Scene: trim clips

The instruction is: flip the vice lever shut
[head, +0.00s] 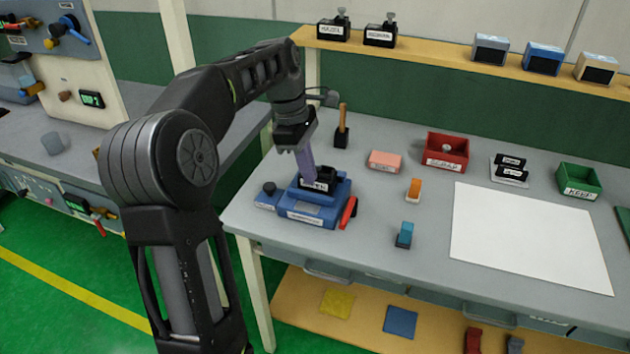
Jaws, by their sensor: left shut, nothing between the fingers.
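The blue vice (318,216) stands at the left front of the grey workbench, with a black labelled block (318,181) in it. Its red lever (349,212) is at the vice's right side and slants up. A purple-grey bar (306,160) rises from near the block up to my left gripper. My left gripper (297,147) points down above the vice, to the upper left of the lever and apart from it. It is shut and holds nothing; its fingertips are hard to make out against the bar. My right gripper is out of view.
Behind the vice is a wooden-handled tool (342,125). To the right are a pink block (384,160), an orange clip (414,189), a blue clip (404,235), a red bin (446,151), a green bin (579,181) and a white sheet (530,238).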

